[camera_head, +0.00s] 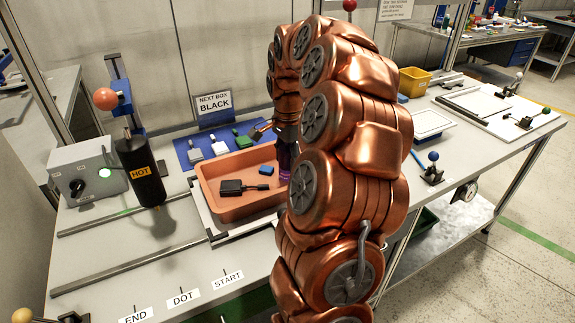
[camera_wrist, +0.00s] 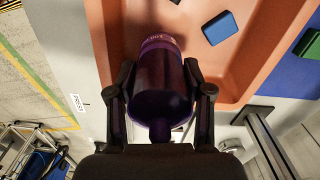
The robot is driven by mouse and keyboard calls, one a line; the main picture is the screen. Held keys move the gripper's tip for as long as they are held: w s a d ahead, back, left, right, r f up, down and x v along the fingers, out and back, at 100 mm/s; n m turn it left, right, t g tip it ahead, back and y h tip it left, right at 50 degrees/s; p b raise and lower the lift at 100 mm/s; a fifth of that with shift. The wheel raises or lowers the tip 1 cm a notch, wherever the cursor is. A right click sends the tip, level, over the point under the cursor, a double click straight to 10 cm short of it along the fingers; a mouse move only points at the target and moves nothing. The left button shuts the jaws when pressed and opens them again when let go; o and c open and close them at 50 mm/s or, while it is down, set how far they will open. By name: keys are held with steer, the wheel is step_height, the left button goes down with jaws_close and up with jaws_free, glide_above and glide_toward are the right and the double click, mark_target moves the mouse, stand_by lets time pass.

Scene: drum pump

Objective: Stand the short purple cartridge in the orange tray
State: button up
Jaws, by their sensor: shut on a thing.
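The purple cartridge (camera_wrist: 161,82) is between the two fingers of my gripper (camera_wrist: 158,70) in the wrist view. In the head view the cartridge (camera_head: 285,162) shows as a narrow, roughly upright strip below my gripper (camera_head: 286,132), partly hidden by my arm. The orange tray (camera_head: 205,207) lies on the bench, and its floor also shows in the wrist view (camera_wrist: 262,72). The cartridge's far end is over or in the tray's right side. I cannot tell whether it touches the tray floor.
In the tray lie a black brush-like tool (camera_head: 243,187) and a small blue block (camera_head: 266,170). Behind it, a blue mat (camera_head: 184,152) holds several similar tools. A black cylinder marked HOT (camera_head: 141,172) stands left. My arm hides the bench to the tray's right.

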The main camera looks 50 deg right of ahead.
mark_target(288, 167)
steer(key=shift+f, duration=1.4)
steer(key=shift+f, duration=0.2)
steer(key=o, duration=1.3)
steer(key=shift+c, duration=0.2)
steer(key=shift+r, duration=0.1)
step_height(288, 167, up, 12)
steer(key=shift+r+b, duration=0.15)
steer(key=shift+b, duration=0.6)
